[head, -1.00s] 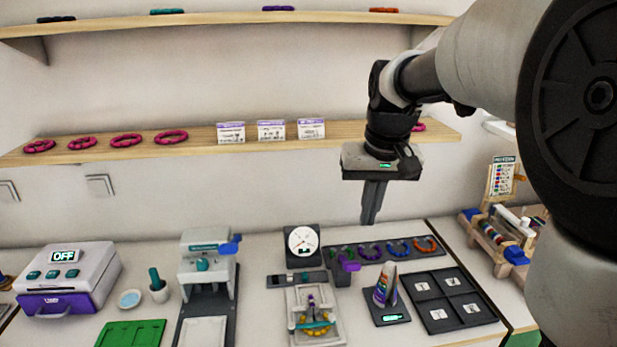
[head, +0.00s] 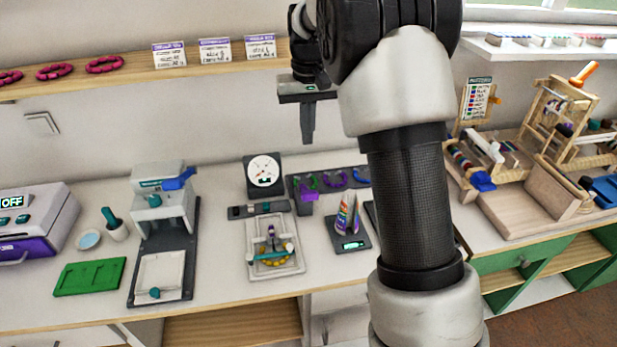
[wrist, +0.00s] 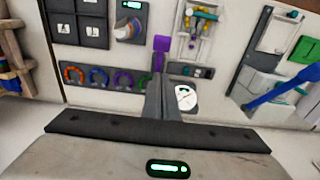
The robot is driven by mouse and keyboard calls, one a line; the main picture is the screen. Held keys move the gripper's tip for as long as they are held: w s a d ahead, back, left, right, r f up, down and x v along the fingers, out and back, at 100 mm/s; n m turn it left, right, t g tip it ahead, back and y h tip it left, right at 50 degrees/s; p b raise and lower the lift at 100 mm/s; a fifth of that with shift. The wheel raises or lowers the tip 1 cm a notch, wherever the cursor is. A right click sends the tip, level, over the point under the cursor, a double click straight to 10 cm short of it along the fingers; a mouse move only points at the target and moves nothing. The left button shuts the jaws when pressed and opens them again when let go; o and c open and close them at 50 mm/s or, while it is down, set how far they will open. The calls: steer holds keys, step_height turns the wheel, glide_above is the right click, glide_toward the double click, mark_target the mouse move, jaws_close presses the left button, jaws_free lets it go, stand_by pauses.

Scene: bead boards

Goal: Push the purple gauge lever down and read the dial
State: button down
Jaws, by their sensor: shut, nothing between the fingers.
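The dial (head: 263,171) has a round white face on a dark square plate at the back of the counter. The purple gauge lever (head: 309,192) sticks up just right of and in front of the dial. In the wrist view the purple lever (wrist: 161,44) is above my fingertips and the dial (wrist: 186,97) is to their right, partly hidden by the fingers. My gripper (head: 307,140) is shut and empty, pointing down, above and behind the lever and apart from it. It also shows in the wrist view (wrist: 160,78). The dial's reading is too small to tell.
In front of the dial is a light tray (head: 290,264) with yellow beads. A press with a blue handle (head: 178,181) is at left. A shelf (head: 120,75) runs above; the air around my gripper is clear.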

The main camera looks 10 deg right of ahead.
glide_above(309, 191)
steer(key=f, duration=1.2)
steer(key=shift+w+f, duration=0.3)
steer(key=shift+w, duration=0.1)
steer(key=shift+s+f, duration=0.2)
steer(key=shift+f, duration=0.2)
steer(key=shift+f, duration=0.15)
